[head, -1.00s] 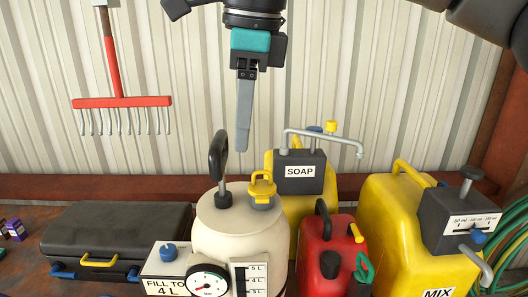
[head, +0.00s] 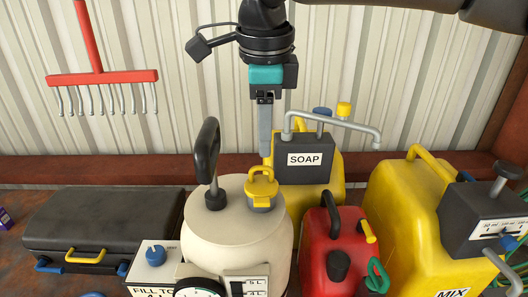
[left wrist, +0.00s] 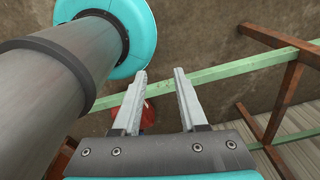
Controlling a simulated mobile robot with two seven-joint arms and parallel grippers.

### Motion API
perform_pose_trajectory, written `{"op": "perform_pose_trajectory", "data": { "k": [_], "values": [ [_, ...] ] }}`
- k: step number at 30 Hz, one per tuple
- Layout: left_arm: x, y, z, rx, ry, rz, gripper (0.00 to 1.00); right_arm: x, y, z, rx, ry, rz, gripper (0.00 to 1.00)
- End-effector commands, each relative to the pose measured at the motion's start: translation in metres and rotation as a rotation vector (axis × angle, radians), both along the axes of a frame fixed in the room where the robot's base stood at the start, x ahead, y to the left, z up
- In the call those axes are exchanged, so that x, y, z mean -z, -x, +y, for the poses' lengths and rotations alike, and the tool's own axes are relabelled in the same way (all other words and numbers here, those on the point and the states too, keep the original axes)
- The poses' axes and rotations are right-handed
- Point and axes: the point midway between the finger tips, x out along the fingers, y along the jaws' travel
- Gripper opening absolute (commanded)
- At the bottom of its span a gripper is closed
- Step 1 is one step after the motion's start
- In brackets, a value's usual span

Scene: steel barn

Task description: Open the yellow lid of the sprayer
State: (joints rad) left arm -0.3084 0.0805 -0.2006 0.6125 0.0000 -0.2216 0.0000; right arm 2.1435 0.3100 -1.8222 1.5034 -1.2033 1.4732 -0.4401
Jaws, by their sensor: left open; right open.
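The cream sprayer (head: 238,240) stands on the bench in the lower middle of the head view. Its yellow lid (head: 262,185), with a small loop handle, sits on the right part of its top, beside a black pump handle (head: 208,155). The lid looks closed. My right gripper (head: 265,154) points down just above the lid in the picture, apart from the loop as far as I can tell. It is open and empty, seen edge-on. My left gripper (left wrist: 160,73) shows in the left wrist view, open with nothing between its fingers.
A yellow soap can (head: 320,187) stands behind the sprayer, its grey spout close to my right gripper. A red can (head: 316,250) and a yellow mix can (head: 395,215) stand right. A dark case (head: 100,220) lies left. A red rake (head: 100,76) hangs on the wall.

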Motion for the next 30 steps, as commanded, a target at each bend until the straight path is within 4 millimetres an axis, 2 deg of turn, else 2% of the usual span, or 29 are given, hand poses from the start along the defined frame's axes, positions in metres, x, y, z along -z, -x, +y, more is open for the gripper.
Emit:
{"op": "perform_pose_trajectory", "data": {
  "k": [3, 9, 21, 30],
  "values": [
    [-0.006, -0.011, -0.001, 0.000, 0.002, -0.017, 0.42, 0.022, -0.004, 0.000, -0.001, 0.001, 0.002, 0.42],
    [-0.010, -0.017, -0.002, 0.000, 0.003, -0.029, 0.42, 0.045, -0.009, 0.000, -0.001, -0.001, 0.000, 0.42],
    [-0.010, -0.013, -0.001, -0.001, 0.003, -0.022, 0.42, 0.053, -0.010, 0.000, 0.000, -0.001, -0.001, 0.41],
    [-0.010, -0.010, -0.001, -0.001, 0.002, -0.017, 0.42, 0.052, -0.010, 0.000, 0.000, -0.001, -0.001, 0.07]
  ]
}}
